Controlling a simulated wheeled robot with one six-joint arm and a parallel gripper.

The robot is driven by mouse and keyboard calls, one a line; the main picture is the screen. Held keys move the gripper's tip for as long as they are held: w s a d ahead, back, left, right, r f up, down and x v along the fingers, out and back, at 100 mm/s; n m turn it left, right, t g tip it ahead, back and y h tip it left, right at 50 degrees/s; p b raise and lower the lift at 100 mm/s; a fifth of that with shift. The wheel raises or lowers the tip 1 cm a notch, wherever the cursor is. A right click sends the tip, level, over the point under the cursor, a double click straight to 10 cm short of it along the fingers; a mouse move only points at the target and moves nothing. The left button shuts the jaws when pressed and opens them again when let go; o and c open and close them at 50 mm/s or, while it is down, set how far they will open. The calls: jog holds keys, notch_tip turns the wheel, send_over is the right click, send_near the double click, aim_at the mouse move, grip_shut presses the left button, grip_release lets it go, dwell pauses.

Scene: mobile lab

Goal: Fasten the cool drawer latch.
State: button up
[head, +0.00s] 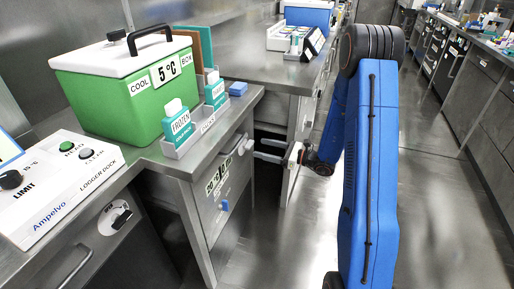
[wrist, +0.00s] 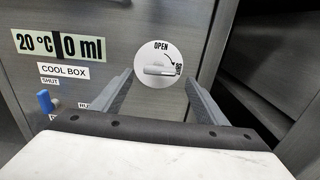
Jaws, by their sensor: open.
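The round white latch dial (wrist: 160,64) is on the grey drawer front (wrist: 105,30) in the wrist view. It is marked OPEN at the top and SHUT at the right, with a curved arrow between them. Its grey lever (wrist: 159,70) lies about level, in line with the SHUT mark. In the head view the dial (head: 249,145) is small, at the upper right of the drawer front. My gripper (wrist: 158,77) is open and empty, one finger at each side of the dial in the picture. My gripper also shows in the head view (head: 256,149). I cannot tell whether it touches the lever.
A blue slider (wrist: 45,101) sits left of the dial, near a "COOL BOX" label (wrist: 63,71). A green cool box (head: 115,98) and a grey rack of cartons (head: 196,134) stand on the counter above. The aisle floor (head: 435,220) at right is clear.

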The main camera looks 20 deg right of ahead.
jog(key=v, duration=1.2)
jog(key=shift+s+d, duration=0.2)
jog(key=shift+d, duration=0.1)
jog(key=s+a+r+n+g+h, duration=0.2)
jog(key=s+a+r+n+g, duration=0.3)
jog(key=s+a+n, duration=0.3)
jog(key=s+a+r+n+g+h, duration=0.2)
jog(key=s+a+r+n+g, duration=0.45)
jog(key=s, duration=0.45)
jog(key=s+d+r+n+t+h, duration=0.2)
jog(key=s+d+r+n+h, duration=0.1)
jog(key=s+n+h, duration=0.2)
jog(key=s+d+r+n+t+h, duration=0.3)
jog(key=s+d+n+h, duration=0.1)
jog(key=s, duration=0.5)
jog(key=shift+r+n+t+h, duration=0.4)
jog(key=shift+n+h, duration=0.4)
jog(key=shift+n, duration=0.15)
